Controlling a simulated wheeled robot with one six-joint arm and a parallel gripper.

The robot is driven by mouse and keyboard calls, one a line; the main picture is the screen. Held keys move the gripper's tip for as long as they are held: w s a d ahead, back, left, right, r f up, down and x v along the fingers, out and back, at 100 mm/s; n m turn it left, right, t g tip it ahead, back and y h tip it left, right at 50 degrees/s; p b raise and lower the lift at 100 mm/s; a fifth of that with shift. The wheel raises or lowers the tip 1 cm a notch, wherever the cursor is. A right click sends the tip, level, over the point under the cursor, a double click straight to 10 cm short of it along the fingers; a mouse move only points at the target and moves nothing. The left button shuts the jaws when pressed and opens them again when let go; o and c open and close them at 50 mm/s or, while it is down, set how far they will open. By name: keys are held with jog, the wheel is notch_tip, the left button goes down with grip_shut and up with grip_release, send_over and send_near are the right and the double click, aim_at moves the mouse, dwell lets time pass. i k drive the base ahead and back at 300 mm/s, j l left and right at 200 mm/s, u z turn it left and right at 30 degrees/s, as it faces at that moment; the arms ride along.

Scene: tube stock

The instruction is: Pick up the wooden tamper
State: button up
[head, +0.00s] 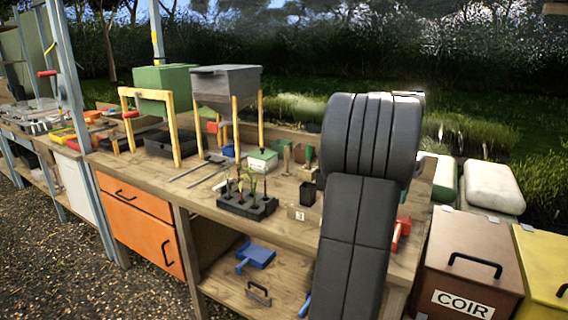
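I cannot pick out the wooden tamper with certainty. A small block with a dark handle (258,293) lies on the lower shelf below the bench, but it is too small to tell its material. A small wooden block with a pale label (300,213) stands on the bench top, just left of my arm. My dark arm rises in the right half of the head view and covers part of the bench. My gripper is not visible.
The wooden bench (200,205) holds a seedling tray (247,204), a black pot (307,193), a green box (262,160) and a grey hopper (226,82) on wooden legs. A blue dustpan (256,255) lies on the lower shelf. A brown COIR bin (470,270) stands at right.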

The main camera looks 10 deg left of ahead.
aim_at(286, 173)
jog(key=i+j, duration=0.45)
jog(key=i+j+z, duration=0.1)
jog(key=i+j, duration=0.35)
jog(key=j, duration=0.15)
jog(key=i+j, duration=0.4)
jog(key=j, duration=0.2)
jog(key=i+j, duration=0.45)
jog(key=j+z, duration=0.05)
jog(key=j, duration=0.05)
